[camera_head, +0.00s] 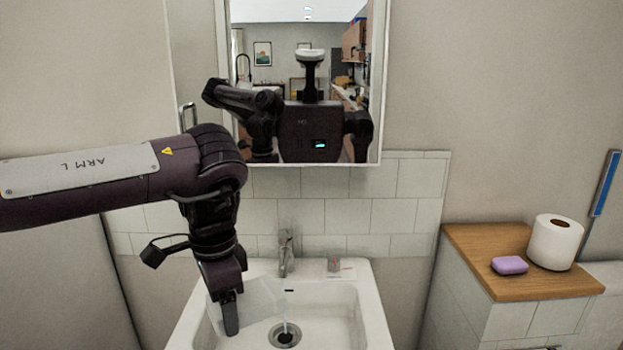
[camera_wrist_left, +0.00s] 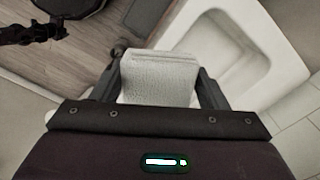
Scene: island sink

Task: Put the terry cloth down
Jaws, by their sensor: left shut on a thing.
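My left gripper (camera_head: 230,318) reaches down over the left side of the white sink (camera_head: 375,315). A pale grey-white terry cloth (camera_wrist_left: 158,82) sits between its two fingers in the left wrist view, and the gripper is shut on it. In the head view the cloth (camera_head: 262,302) shows as a pale patch to the right of the finger, over the basin. I cannot tell whether its lower edge touches the basin. In the left wrist view the sink (camera_wrist_left: 205,45) lies beyond the fingers. My right gripper is not clearly in view.
A faucet (camera_head: 286,255) stands at the sink's back, with a small item (camera_head: 334,265) on the rim to its right. A wooden-topped cabinet (camera_head: 490,262) at the right holds purple soap (camera_head: 509,265) and a paper roll (camera_head: 554,243). A mirror (camera_head: 305,30) hangs above the sink.

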